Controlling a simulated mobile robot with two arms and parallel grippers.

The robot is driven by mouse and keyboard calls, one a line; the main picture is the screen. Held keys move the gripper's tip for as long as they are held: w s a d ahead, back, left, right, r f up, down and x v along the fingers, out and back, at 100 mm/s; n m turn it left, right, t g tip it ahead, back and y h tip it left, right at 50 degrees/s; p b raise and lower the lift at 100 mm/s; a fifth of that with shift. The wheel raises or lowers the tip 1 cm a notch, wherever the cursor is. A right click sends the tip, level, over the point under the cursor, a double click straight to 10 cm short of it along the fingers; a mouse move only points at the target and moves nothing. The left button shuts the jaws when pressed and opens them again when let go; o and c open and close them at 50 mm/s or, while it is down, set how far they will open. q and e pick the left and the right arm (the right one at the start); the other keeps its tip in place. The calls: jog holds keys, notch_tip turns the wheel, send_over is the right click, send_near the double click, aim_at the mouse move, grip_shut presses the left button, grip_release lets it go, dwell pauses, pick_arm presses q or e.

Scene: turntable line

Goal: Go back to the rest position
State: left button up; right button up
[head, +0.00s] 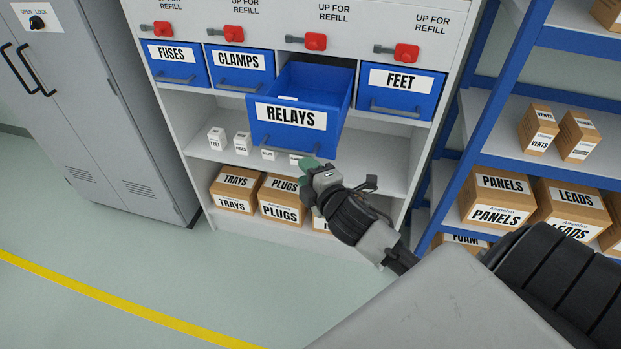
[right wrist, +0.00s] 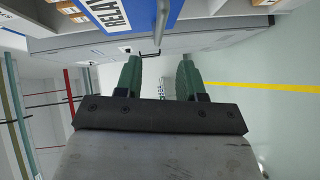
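My right gripper (head: 312,170) is in front of the storage unit, just below the pulled-out blue RELAYS drawer (head: 292,117). In the right wrist view its two green fingers (right wrist: 160,80) stand apart with nothing held between them. My left gripper is not in view.
FUSES (head: 175,63), CLAMPS (head: 240,68) and FEET (head: 401,91) drawers are shut. Small white boxes (head: 216,138) stand on the shelf below, with cartons (head: 235,188) underneath. A grey locker (head: 110,110) is left, a blue rack (head: 490,110) right. The floor in front is clear.

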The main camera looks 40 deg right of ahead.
jog(key=shift+s+r, duration=0.1)
jog(key=shift+s, duration=0.5)
jog(key=s+f+m+g, duration=0.2)
jog(key=s+f+g, duration=0.15)
jog(key=f, duration=0.85)
jog(key=s+f+m+g+b, duration=0.1)
jog(key=s+f+m+g, duration=0.2)
jog(key=f, duration=0.9)
jog(key=s+f+m+g, duration=0.2)
jog(key=s+f, duration=0.3)
jog(key=f, duration=0.7)
jog(key=s+a+f+m+g, duration=0.2)
jog(key=s+f, duration=0.3)
jog(key=s, duration=0.4)
jog(key=s+a+f+m+g, duration=0.2)
jog(key=s+f, duration=0.4)
jog(key=s, duration=0.3)
jog(key=s+a+f+m+g+y+b, duration=0.1)
jog(key=s+a+f+m+g, duration=0.1)
jog(key=s+f, duration=0.4)
jog(key=s+g, duration=0.1)
jog(key=s, duration=0.3)
jog(key=shift+f, duration=0.2)
